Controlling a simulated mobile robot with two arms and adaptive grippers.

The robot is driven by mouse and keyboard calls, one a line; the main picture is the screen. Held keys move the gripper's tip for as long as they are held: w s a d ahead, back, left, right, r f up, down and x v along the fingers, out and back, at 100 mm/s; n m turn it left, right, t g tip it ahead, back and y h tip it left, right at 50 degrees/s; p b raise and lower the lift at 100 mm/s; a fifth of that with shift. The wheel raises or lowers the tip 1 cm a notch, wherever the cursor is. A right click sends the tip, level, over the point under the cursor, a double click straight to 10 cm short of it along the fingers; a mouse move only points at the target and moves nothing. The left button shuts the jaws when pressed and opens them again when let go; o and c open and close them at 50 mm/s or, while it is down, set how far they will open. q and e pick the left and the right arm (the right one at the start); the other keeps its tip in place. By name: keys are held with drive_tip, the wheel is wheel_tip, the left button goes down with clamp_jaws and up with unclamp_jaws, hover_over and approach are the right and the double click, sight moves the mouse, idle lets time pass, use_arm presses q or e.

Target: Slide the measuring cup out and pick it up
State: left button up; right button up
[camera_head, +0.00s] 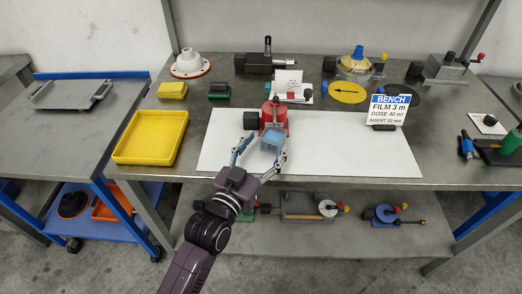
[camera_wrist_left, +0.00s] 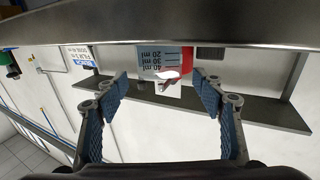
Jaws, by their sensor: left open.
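The measuring cup (camera_head: 271,140) is a light blue, box-like cup at the front of a red round-bodied device (camera_head: 274,114). In the left wrist view the cup (camera_wrist_left: 158,58) shows ml marks and stands ahead of the fingers, with red behind it. My left gripper (camera_head: 260,156) is open, its fingers spread to either side of the cup's near side in the head view. In the wrist view the gap between the fingertips (camera_wrist_left: 160,88) is empty. I cannot tell whether a finger touches the cup. My right gripper is in neither view.
A white sheet (camera_head: 330,155) covers the bench middle. A yellow tray (camera_head: 151,152) is at left, and a bench sign (camera_head: 387,109) stands at right. Several devices line the back. White sheet to the right of the cup is clear. A lower shelf holds tools.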

sight(269, 140)
use_arm(q)
drive_tip(key=x, duration=0.4)
drive_tip(key=shift+w+d, duration=0.25)
drive_tip(key=shift+w, duration=0.35)
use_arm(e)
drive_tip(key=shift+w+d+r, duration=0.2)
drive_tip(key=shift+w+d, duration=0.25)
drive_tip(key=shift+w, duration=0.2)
use_arm(q)
drive_tip(key=shift+c, duration=0.5)
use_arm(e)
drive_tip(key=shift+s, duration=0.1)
use_arm(q)
drive_tip(key=c, duration=1.1)
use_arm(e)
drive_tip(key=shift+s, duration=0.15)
